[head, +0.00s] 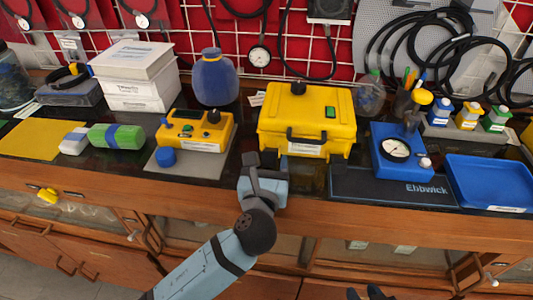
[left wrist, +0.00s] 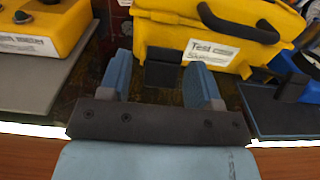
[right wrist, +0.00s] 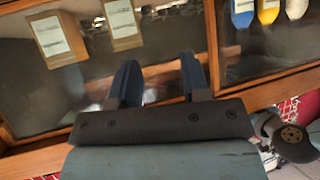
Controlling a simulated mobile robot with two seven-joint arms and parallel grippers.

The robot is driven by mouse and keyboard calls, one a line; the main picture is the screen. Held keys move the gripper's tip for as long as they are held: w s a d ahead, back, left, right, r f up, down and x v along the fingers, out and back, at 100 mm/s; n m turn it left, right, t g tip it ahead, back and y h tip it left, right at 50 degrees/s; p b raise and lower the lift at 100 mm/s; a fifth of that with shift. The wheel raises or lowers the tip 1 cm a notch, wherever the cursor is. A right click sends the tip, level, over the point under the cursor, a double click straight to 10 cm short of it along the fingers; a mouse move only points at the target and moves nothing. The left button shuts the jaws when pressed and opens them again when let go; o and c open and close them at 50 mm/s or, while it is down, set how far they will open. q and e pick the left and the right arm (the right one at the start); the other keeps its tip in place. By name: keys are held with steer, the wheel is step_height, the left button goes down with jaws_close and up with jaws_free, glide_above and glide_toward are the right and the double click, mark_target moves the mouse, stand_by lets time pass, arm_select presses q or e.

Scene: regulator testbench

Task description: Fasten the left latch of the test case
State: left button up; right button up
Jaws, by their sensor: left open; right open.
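The yellow test case (head: 306,118) stands shut-lidded on the bench, with a black front handle and a white label. Its left latch (left wrist: 163,75) appears as a dark flap at the lower front in the left wrist view. It lies between and just beyond the fingertips of my left gripper (left wrist: 160,72), which is open and empty. In the head view this gripper (head: 266,164) is in front of the case's left front corner and partly hides the latch. I cannot tell whether a finger touches it. My right gripper (right wrist: 160,80) is open and empty, low in front of the bench.
A yellow device (head: 196,130) on a grey mat stands left of the case. A blue gauge unit (head: 393,152) and a dark Ebbwick mat (head: 375,188) are to the right, beside a blue tray (head: 490,182). The bench's wooden front edge (head: 320,203) runs below.

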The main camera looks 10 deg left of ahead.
arm_select(q)
steer(key=shift+w, duration=0.15)
arm_select(e)
steer(key=shift+w+a, duration=0.1)
steer(key=shift+w, duration=0.15)
